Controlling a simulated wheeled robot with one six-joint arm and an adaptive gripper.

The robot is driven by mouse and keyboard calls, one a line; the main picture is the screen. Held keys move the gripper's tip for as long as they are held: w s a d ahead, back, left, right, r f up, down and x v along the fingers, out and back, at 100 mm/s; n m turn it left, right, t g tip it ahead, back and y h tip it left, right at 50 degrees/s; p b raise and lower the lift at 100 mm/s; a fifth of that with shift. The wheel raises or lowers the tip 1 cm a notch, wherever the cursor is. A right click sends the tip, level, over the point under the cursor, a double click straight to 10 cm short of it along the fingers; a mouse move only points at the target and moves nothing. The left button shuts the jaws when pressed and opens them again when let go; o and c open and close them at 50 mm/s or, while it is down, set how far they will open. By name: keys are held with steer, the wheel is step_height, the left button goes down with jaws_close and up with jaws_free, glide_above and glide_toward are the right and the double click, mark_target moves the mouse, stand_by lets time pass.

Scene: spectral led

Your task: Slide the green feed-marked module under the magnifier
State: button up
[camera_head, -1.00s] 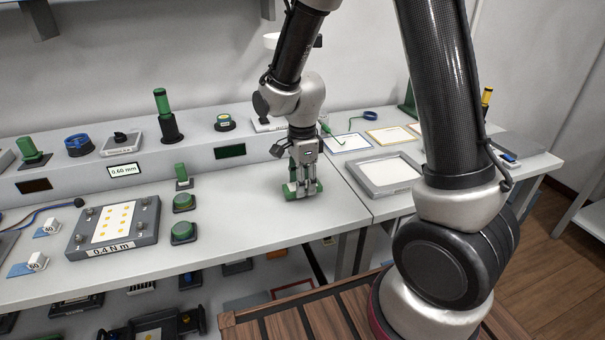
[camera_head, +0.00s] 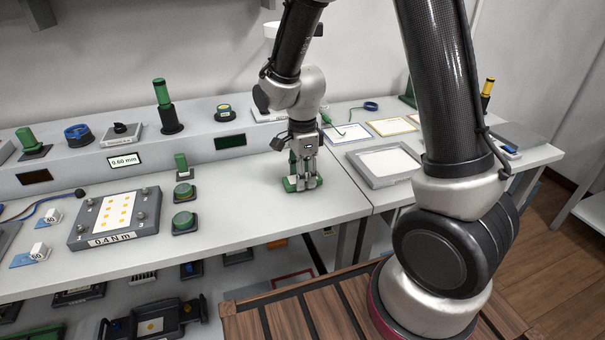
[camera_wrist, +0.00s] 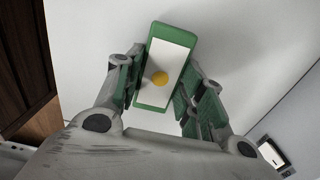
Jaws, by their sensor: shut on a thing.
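The green module (camera_wrist: 153,97) has a white top face with a yellow dot, and shows between my fingers in the wrist view. In the head view, its green ends (camera_head: 289,184) show low at the fingertips, at or just above the bench top. My gripper (camera_head: 303,184) points down and is shut on the module. The wrist view shows my gripper's fingers (camera_wrist: 160,98) on both long sides of it. I cannot make out the magnifier for sure; a pale round thing (camera_head: 271,30) behind my arm is partly hidden.
The bench top (camera_head: 255,215) is clear left of my gripper. Green buttons (camera_head: 184,221) and a grey plate with yellow dots (camera_head: 85,231) stand further left. A grey-framed tray (camera_head: 385,180) lies to the right, past a bench seam. A raised ledge (camera_head: 262,136) runs behind.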

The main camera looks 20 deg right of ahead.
steer(key=shift+f, duration=0.35)
steer(key=o, duration=1.1)
steer(key=shift+o, duration=0.2)
steer(key=shift+r, duration=0.15)
step_height(320, 180, up, 12)
steer(key=s+d+r+n+t, duration=0.2)
steer(key=s+d+r+n, duration=0.3)
steer(key=s+d+n, duration=0.2)
steer(key=s+d+r+n+t, duration=0.2)
steer(key=s+d+r+n, duration=0.4)
steer(key=s+n, duration=0.5)
steer(key=shift+s+d+r, duration=0.3)
steer(key=shift+s+d, duration=0.2)
steer(key=shift+d, duration=0.45)
